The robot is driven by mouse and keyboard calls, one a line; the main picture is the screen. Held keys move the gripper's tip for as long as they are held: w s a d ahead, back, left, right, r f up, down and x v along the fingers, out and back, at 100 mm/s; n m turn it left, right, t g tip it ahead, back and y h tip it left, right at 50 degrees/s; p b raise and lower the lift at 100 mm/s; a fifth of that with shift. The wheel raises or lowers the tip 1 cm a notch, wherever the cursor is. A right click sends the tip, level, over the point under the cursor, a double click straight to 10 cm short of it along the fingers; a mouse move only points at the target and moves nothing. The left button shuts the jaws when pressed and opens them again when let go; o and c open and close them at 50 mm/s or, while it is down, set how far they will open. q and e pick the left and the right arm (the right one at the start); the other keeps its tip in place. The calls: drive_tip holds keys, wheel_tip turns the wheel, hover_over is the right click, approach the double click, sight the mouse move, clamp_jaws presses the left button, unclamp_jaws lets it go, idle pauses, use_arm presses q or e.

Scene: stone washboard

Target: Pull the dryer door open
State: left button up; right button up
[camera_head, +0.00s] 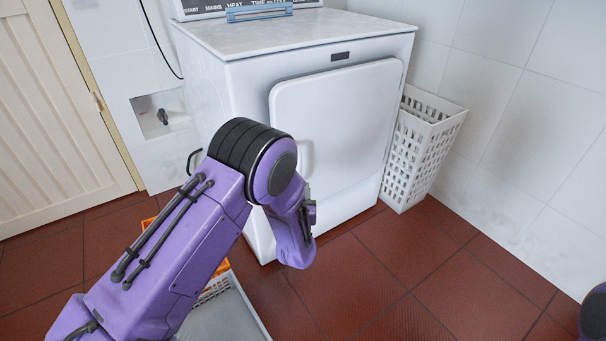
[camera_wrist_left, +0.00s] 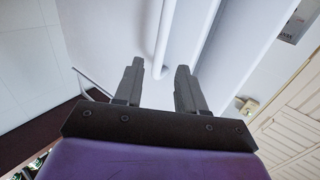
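The white dryer (camera_head: 240,100) stands against the back wall. Its door (camera_head: 340,110) looks shut flat against the front. The pale door handle (camera_head: 306,155) is a vertical bar near the door's left edge, partly hidden by my left arm. In the left wrist view, my left gripper (camera_wrist_left: 158,70) is open, with its two fingers apart. The lower end of the handle bar (camera_wrist_left: 163,40) shows between the fingertips; I cannot tell if they touch it. In the head view the left fingers are mostly hidden behind my wrist. My right gripper is out of view.
A white perforated basket (camera_head: 420,145) stands close to the dryer's right side. A grey tray-like container (camera_head: 228,312) and something orange lie on the floor below my left arm. A cream door (camera_head: 60,110) is at the left. The red tiled floor ahead and to the right is clear.

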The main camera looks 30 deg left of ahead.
use_arm(q)
drive_tip(key=b+x, duration=0.1)
drive_tip(key=x, duration=0.9)
drive_tip(key=shift+a+b, duration=0.15)
drive_tip(key=shift+b, duration=0.2)
clamp_jaws()
